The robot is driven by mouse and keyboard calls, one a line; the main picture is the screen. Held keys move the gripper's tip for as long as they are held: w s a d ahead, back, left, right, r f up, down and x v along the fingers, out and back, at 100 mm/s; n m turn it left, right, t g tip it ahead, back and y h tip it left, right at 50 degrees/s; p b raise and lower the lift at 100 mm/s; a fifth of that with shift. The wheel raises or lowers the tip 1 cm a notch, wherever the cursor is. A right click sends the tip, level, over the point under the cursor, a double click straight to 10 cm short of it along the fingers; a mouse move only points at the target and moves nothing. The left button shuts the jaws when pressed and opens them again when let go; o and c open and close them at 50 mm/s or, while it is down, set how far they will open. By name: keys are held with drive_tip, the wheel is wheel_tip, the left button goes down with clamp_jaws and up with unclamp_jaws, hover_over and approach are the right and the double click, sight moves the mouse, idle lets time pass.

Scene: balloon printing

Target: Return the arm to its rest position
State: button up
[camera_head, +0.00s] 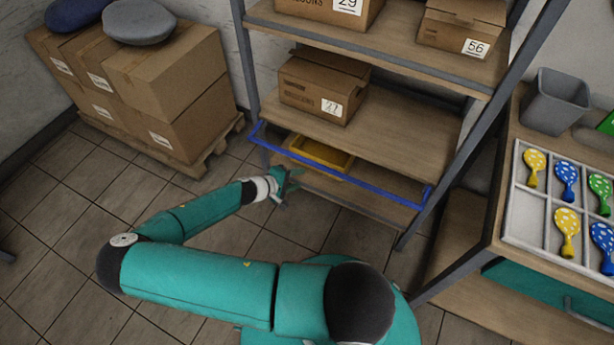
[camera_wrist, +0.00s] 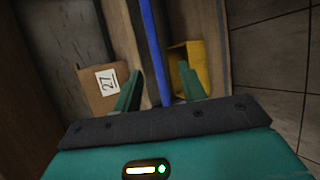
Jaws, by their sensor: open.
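My teal arm reaches out from the bottom of the head view toward the shelf rack. My gripper (camera_head: 287,183) is at the arm's far end, in front of the rack's lower part and close to the blue bar (camera_head: 345,172). In the wrist view my gripper (camera_wrist: 162,88) has its two teal fingers apart, with nothing held between them. The blue bar (camera_wrist: 150,50) runs lengthwise through the gap between the fingers in that picture. I cannot tell whether the fingers touch it.
A yellow bin (camera_head: 320,154) sits behind the bar. A box marked 27 (camera_head: 322,87) stands on the shelf above. Stacked cartons (camera_head: 165,80) on a pallet (camera_head: 190,168) stand left. A table with a balloon tray (camera_head: 510,215) is right. Tiled floor (camera_head: 60,235) at left is clear.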

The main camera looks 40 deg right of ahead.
drive_tip(key=shift+a+r, duration=0.3)
drive_tip(key=shift+a, duration=0.25)
drive_tip(key=shift+a, duration=0.1)
drive_tip(key=s+a+r+m+y, duration=0.2)
drive_tip(key=a+r+m+y, duration=0.2)
drive_tip(key=a+r+y, duration=0.95)
drive_tip(key=s+a+r+t, duration=0.2)
drive_tip(key=s+r, duration=0.2)
drive_tip(key=r, duration=0.6)
drive_tip(key=s+a+r+n+t+h, duration=0.1)
drive_tip(key=s+r, duration=0.4)
drive_tip(key=r, duration=0.6)
drive_tip(key=s+a+r+t, duration=0.3)
drive_tip(key=s+r, duration=0.2)
drive_tip(key=r, duration=0.5)
drive_tip(key=shift+r+n, duration=0.25)
drive_tip(key=shift+n, duration=0.15)
